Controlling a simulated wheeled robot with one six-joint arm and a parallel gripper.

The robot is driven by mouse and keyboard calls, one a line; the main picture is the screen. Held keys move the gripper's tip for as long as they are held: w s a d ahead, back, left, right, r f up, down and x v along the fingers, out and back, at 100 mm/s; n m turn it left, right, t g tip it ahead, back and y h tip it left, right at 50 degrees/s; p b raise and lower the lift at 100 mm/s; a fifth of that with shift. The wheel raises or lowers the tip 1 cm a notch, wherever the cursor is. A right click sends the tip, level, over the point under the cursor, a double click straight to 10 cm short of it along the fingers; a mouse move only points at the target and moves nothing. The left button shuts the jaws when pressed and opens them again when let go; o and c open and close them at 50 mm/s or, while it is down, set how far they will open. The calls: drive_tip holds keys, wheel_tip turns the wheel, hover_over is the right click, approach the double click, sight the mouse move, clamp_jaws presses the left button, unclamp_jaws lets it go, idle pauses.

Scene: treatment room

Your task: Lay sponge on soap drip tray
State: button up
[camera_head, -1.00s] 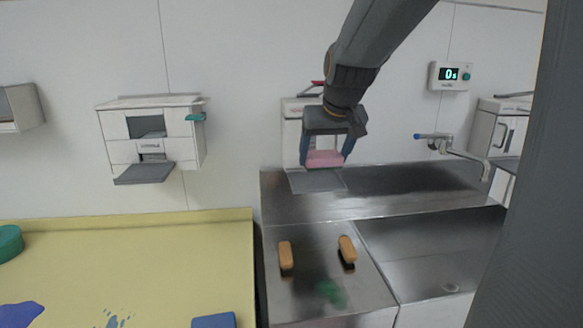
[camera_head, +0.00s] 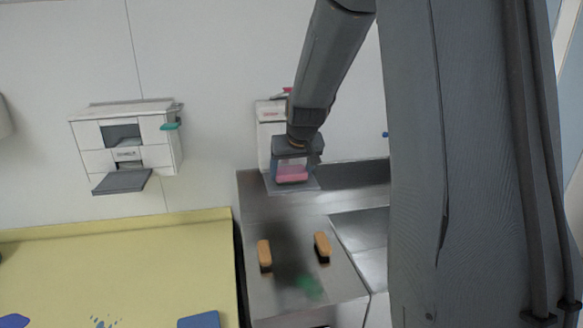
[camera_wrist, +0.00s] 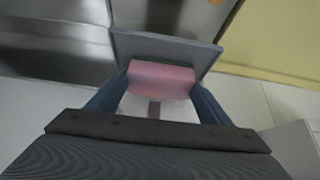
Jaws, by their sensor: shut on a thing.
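The pink sponge (camera_head: 292,175) is between the fingers of my gripper (camera_head: 291,172), which is shut on it. In the wrist view the sponge (camera_wrist: 160,80) fills the space between the two blue fingers of my gripper (camera_wrist: 158,88). The grey drip tray (camera_head: 310,184) juts out under the white wall soap dispenser (camera_head: 266,135). In the wrist view the tray (camera_wrist: 190,53) lies just beyond the sponge. The sponge appears over the tray; I cannot tell whether they touch.
A second dispenser (camera_head: 125,145) with its own grey tray (camera_head: 122,181) hangs on the wall to the left. Two orange-brown brushes (camera_head: 265,254) and a blurred green thing (camera_head: 308,285) are on the steel counter (camera_head: 265,211). A yellow-topped table (camera_head: 130,250) stands at left.

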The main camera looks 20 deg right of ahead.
drive_tip(key=shift+f, duration=0.25)
drive_tip(key=o, duration=1)
drive_tip(key=shift+r, duration=0.4)
drive_tip(key=b+v, duration=0.3)
drive_tip(key=v, duration=0.8)
drive_tip(key=shift+s, duration=0.3)
drive_tip(key=s+a+f+n+g, duration=0.1)
drive_tip(key=s+a+f+g, duration=0.1)
drive_tip(key=s+a+f, duration=0.4)
drive_tip(key=s+a+f+n+g+y, duration=0.1)
drive_tip(key=s+a+f, duration=0.5)
drive_tip(key=s+f, duration=0.7)
drive_tip(key=shift+f+g, duration=0.8)
drive_tip(key=shift+f, duration=0.1)
